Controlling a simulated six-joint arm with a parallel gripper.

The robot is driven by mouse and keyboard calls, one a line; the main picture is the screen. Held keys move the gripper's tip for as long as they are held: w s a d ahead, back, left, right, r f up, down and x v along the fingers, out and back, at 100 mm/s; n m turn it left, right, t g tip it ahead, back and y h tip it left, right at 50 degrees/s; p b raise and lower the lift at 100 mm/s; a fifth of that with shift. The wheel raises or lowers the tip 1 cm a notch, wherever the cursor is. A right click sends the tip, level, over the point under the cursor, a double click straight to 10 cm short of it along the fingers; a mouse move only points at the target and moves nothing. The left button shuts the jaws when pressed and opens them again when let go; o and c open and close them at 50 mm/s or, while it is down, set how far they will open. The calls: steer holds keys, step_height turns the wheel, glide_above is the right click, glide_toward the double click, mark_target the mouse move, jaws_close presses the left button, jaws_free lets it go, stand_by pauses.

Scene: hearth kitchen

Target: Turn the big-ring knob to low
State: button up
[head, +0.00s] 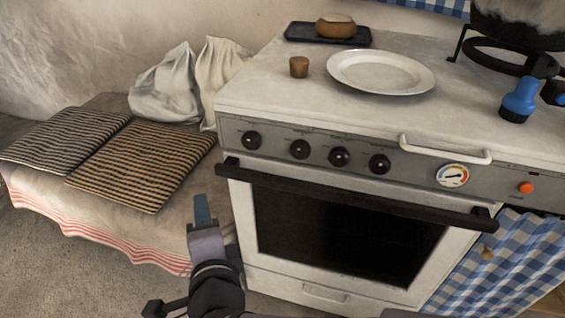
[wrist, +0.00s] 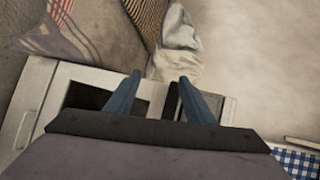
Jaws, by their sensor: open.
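A row of several black knobs sits on the grey front panel (head: 315,150) of a white stove. In the head view they are a far-left knob (head: 252,140), a second (head: 300,149), a third (head: 339,157) and a right one (head: 379,164). I cannot tell which is the big-ring knob, and their markings are too small to read. My gripper (head: 202,210) is left of the oven door and lower than the knobs, apart from them. In the wrist view its blue fingers (wrist: 160,97) are spread and empty, with the stove front behind them.
A black oven handle (head: 350,195) runs below the knobs. A white rail (head: 445,150), a dial gauge (head: 452,176) and a red button (head: 526,187) are to the right. A plate (head: 381,72) and a brown cup (head: 299,67) stand on top. A cloth-covered bench (head: 100,215) is left.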

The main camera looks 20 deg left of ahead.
steer(key=w+d+r+m+t+h, duration=0.4)
steer(key=w+d+m, duration=0.1)
steer(key=d+m, duration=0.2)
steer(key=m+t+h, duration=0.2)
steer(key=m+h, duration=0.2)
steer(key=m, duration=0.4)
glide_toward(299, 154)
steer(key=w, duration=0.1)
steer(key=shift+w+a+f+m, duration=0.1)
steer(key=shift+w+f+m, duration=0.05)
steer(key=shift+w+m, duration=0.15)
steer(key=shift+w, duration=0.1)
steer(key=shift+w+b, duration=0.35)
steer(key=shift+w, duration=3.15)
steer(key=c, duration=1.1)
